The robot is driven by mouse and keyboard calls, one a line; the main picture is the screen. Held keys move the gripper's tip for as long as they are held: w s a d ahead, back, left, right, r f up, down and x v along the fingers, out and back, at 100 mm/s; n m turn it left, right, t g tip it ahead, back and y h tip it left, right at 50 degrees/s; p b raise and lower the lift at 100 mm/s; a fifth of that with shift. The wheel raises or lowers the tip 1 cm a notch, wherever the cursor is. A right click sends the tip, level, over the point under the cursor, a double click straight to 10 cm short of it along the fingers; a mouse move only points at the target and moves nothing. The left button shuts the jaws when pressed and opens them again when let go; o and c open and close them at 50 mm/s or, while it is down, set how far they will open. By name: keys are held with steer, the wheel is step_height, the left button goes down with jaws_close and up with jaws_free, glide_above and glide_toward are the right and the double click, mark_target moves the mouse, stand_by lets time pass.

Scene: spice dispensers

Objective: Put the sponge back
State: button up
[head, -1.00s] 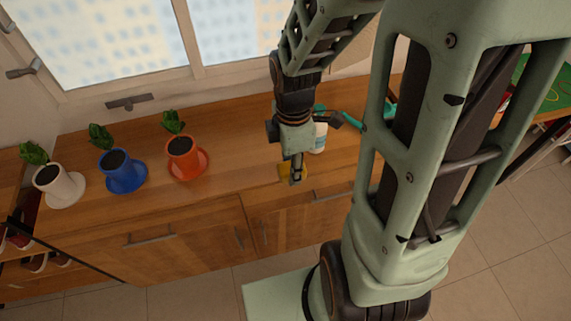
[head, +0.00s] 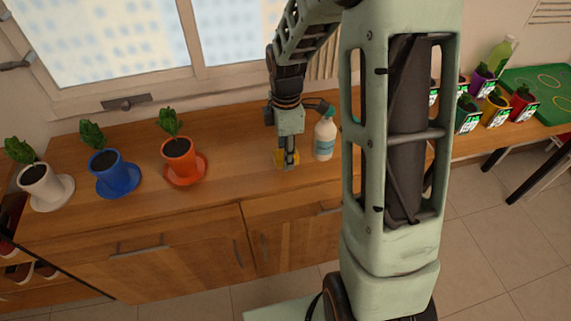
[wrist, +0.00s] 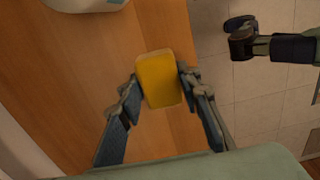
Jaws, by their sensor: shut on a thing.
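The yellow sponge (wrist: 158,80) is between my gripper's two fingers (wrist: 160,90) in the wrist view, with a finger against each side. In the head view my gripper (head: 287,160) points down over the wooden counter, left of a white spray bottle with a blue label (head: 324,139). Only the yellow edges of the sponge (head: 279,158) show there beside the fingers. Whether the sponge touches the counter or hangs just above it, I cannot tell.
White (head: 43,186), blue (head: 113,174) and orange (head: 181,160) plant pots stand on the left of the wooden counter (head: 235,185). Several small potted plants and a green board (head: 535,90) are at the right. The counter between the orange pot and my gripper is clear.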

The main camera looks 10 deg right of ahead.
steer(key=shift+w+f+b, duration=0.15)
steer(key=shift+f+b, duration=0.5)
steer(key=shift+f, duration=0.3)
steer(key=shift+w+f+b, duration=0.15)
steer(key=shift+f+b, duration=0.45)
steer(key=shift+f, duration=0.3)
steer(key=shift+f, duration=0.1)
steer(key=o, duration=1.1)
step_height(320, 180, up, 12)
steer(key=shift+r+p, duration=0.15)
steer(key=shift+p, duration=0.5)
